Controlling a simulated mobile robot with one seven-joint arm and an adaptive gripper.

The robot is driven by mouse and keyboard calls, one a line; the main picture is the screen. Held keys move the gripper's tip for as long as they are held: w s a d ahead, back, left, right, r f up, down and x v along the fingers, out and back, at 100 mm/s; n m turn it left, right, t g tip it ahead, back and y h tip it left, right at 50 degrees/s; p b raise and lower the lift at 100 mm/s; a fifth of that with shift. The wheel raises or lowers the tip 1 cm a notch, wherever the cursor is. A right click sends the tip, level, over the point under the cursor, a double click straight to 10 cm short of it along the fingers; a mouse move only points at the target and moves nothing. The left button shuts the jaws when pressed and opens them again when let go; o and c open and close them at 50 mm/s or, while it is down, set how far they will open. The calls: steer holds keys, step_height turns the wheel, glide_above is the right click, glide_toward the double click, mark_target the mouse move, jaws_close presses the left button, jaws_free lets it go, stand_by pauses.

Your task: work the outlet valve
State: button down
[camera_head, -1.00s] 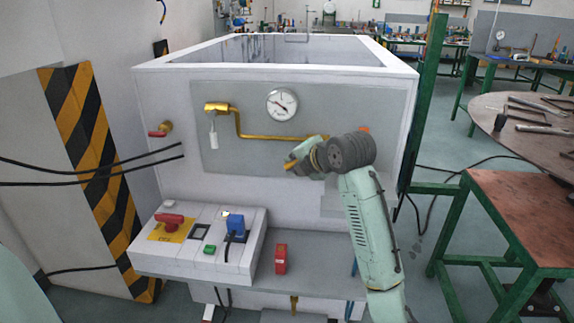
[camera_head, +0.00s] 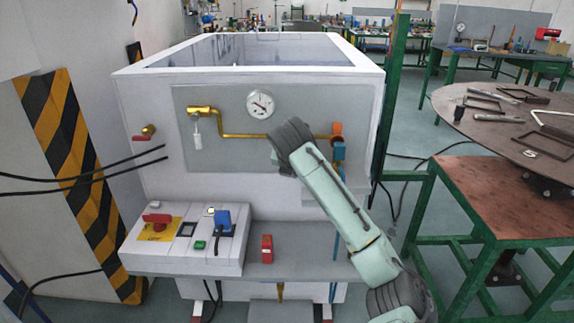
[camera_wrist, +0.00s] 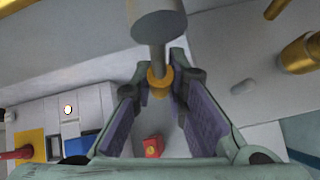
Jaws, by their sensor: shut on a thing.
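My gripper (camera_wrist: 160,85) is shut on a grey stem with a brass collar (camera_wrist: 160,78); a wider grey cylinder (camera_wrist: 158,22) tops this stem. I cannot tell whether the stem is fixed to anything. In the head view my wrist hides the gripper and the stem, in front of the grey panel. A brass valve (camera_head: 200,110) with a hanging white piece (camera_head: 197,142) is at the panel's left end. An orange fitting (camera_head: 336,129) with a blue part (camera_head: 339,151) is at its right end. I cannot tell which is the outlet valve.
A brass pipe (camera_head: 228,135) runs across the panel below the gauge (camera_head: 260,104). A red-handled brass valve (camera_head: 148,131) is at the left. The control box (camera_head: 183,262) and a red block (camera_head: 266,248) stand below. A round table (camera_head: 470,130) is at the right.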

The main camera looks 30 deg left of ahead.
steer(key=shift+w+d+f, duration=0.1)
steer(key=shift+d, duration=0.15)
stand_by(0.3)
steer(key=c, duration=1.6)
jaws_free()
steer(key=shift+o, duration=0.2)
steer(key=v, duration=1.2)
steer(key=shift+a, duration=0.25)
